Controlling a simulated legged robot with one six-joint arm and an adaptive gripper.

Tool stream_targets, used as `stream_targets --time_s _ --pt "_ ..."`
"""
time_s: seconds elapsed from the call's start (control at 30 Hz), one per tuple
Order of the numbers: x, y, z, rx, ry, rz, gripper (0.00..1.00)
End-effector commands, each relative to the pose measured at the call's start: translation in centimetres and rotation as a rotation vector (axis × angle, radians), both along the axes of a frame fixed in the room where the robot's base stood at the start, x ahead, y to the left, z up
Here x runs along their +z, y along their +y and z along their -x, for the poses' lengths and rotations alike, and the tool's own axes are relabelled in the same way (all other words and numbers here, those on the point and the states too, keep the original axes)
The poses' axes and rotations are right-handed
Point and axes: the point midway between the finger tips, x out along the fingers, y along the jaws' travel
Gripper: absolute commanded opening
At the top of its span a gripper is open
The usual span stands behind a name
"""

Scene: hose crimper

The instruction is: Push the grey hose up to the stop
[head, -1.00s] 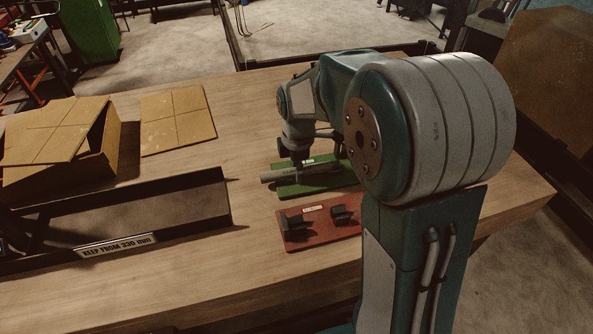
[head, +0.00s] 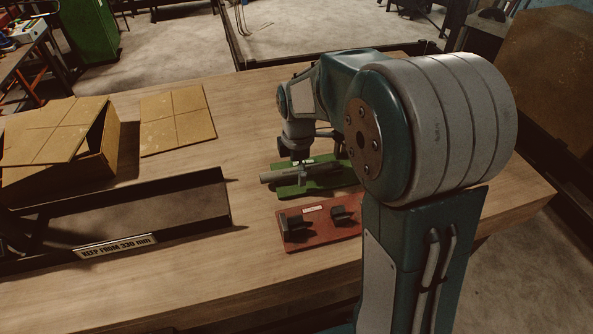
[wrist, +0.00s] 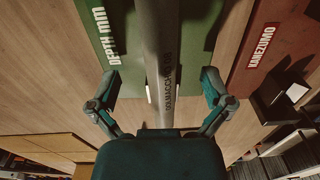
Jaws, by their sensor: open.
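The grey hose (head: 275,176) lies along the green board (head: 290,191) in the head view, its near-left end sticking out past the board's edge. In the wrist view the hose (wrist: 160,45) runs up the middle of the picture with dark lettering along it, over the green board (wrist: 108,15) marked "DEPTH mm". My gripper (wrist: 160,82) is open, one finger on each side of the hose with a gap on both sides. In the head view my gripper (head: 298,156) is at the hose, partly hidden. I cannot make out the stop; my arm covers the board's right part.
A red board (head: 300,237) with two dark blocks lies in front of the green one. A black tray (head: 228,205) labelled "KEEP FROM 330 mm" stands left, with a cardboard box (head: 60,175) and flat cardboard (head: 175,120) behind. Bare wood lies between them.

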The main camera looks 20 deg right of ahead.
Motion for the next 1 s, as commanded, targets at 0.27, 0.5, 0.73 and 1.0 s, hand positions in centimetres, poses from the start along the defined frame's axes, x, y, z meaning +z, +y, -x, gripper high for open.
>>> stream_targets --time_s 0.27,0.5,0.73,1.0 --pt "1.7 0.0 0.0 0.0 -0.002 0.0 1.0" --pt "3.2 0.0 0.0 0.0 -0.002 0.0 1.0" --pt "4.5 0.0 -0.1 0.0 -0.003 0.0 1.0" --pt "6.2 0.0 -0.1 0.0 -0.003 0.0 1.0"
